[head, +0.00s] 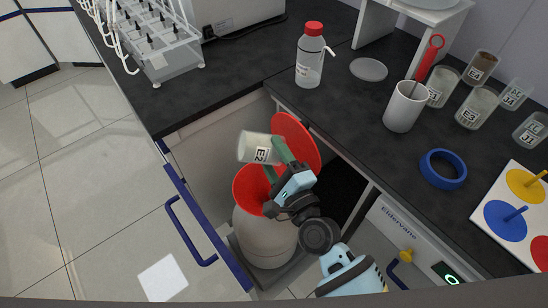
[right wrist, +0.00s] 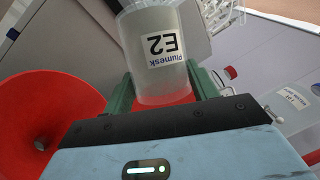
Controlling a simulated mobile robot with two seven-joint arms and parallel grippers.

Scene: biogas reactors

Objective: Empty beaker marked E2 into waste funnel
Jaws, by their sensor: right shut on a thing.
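The beaker marked E2 (head: 256,147) is translucent with a white label, and it is tilted nearly onto its side. My right gripper (head: 277,156) is shut on it and holds it above the red waste funnel (head: 248,188). The funnel sits on a pale container (head: 265,238) in the open drawer, with its round red lid (head: 298,140) raised behind. In the right wrist view the beaker (right wrist: 160,65) is between the green fingers, its label upside down. I cannot tell how much is inside. My left gripper is not in view.
Beakers E1 (head: 441,88), E3 (head: 477,107) and E4 (head: 480,68) stand on the dark bench at right, near a white cup (head: 404,107). A red-capped bottle (head: 310,58) and a blue ring (head: 443,169) are also there. The drawer front (head: 205,225) juts over the floor.

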